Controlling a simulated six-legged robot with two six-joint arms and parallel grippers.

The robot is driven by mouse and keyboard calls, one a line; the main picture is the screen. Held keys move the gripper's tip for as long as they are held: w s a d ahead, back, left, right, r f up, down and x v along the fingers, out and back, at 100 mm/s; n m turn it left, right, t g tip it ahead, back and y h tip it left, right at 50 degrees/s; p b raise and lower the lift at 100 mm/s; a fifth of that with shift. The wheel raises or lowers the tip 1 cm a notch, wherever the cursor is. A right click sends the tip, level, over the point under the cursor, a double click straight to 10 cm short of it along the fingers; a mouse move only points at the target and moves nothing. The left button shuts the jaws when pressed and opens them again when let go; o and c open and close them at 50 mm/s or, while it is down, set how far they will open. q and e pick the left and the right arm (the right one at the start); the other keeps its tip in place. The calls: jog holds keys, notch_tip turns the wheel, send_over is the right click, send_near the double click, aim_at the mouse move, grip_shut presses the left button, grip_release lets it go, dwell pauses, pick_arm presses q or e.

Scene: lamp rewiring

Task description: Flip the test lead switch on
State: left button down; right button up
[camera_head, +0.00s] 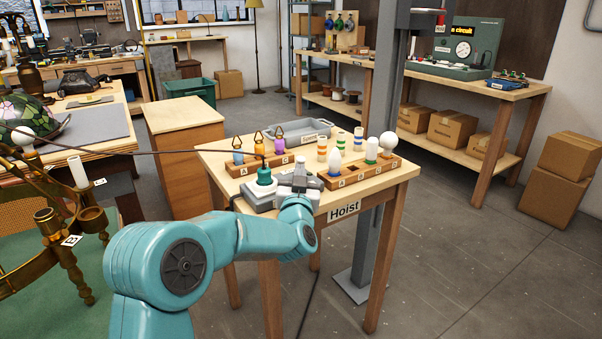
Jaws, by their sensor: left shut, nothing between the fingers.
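A teal arm of mine reaches from the lower left to the table labelled Hoist (399,180). At its end my left gripper (302,170) is shut and empty, low over the tabletop. Just left of it is a grey box with a green knob (264,176); I cannot tell if they touch. I cannot single out the test lead switch. A green tester panel (466,50) with a dial stands on the bench at the back right. A small blue device (510,81) lies beside it. My right gripper is out of view.
Wooden racks (359,181) with bulbs and coloured parts stand close to my gripper, before a grey tray (292,131). A grey post (377,240) rises at the table's right. A brass lamp (71,240) stands at the left.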

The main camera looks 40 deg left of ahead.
pick_arm(q)
jog(key=a+r+n+g+h+p, duration=0.1)
jog(key=p, duration=0.3)
jog(key=a+r+n+g+p, duration=0.1)
jog(key=g+p, duration=0.1)
jog(key=p, duration=0.2)
jog(key=shift+w+r+h+p, duration=0.3)
jog(key=shift+w+r+h, duration=0.05)
jog(key=shift+h, duration=0.05)
jog(key=shift+d+f+b, duration=0.1)
jog(key=shift+f+b, duration=0.5)
jog(key=shift+f, duration=0.05)
